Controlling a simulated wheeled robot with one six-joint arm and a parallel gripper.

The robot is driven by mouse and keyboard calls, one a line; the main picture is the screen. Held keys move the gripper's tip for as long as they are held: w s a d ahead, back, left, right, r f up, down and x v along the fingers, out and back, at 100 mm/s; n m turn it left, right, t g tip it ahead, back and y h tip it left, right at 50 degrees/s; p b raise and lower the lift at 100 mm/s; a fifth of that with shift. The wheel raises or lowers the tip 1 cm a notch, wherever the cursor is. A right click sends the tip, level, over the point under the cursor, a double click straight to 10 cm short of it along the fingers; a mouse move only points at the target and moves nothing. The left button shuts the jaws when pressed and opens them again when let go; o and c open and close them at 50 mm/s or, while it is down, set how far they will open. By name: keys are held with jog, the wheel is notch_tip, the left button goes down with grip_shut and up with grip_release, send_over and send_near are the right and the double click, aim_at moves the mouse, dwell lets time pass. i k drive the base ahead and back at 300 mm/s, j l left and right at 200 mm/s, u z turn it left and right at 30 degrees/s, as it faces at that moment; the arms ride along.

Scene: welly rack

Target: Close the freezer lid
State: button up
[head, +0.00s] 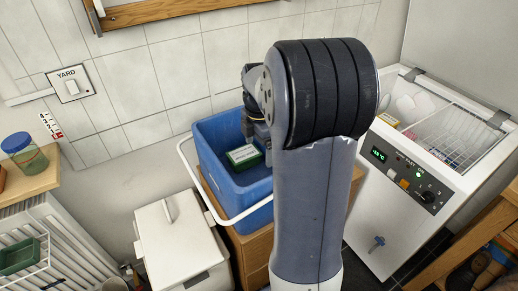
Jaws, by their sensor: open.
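The white chest freezer (384,205) stands at the right, with a display and knob on its front. Its top is open and shows a wire basket (455,135) and frosty contents. A pale panel (462,45) rises behind the opening at dark hinges; it looks like the raised lid, cut off by the picture's edge. My gripper (250,137) is at the blue crate, left of the freezer and well apart from it. It points down and is open, partly hidden by my arm. A green and white box (243,157) is in the crate, below my gripper; contact cannot be told.
The blue crate (236,195) with a white handle stands on a wooden cabinet (258,250). A white lidded bin (180,240) is left of it. A wooden bench (470,245) stands front right. A jar (22,150) is on a shelf at left. My arm blocks the middle.

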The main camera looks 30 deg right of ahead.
aim_at(472, 46)
jog(key=k+z, duration=0.1)
jog(key=z, duration=1.75)
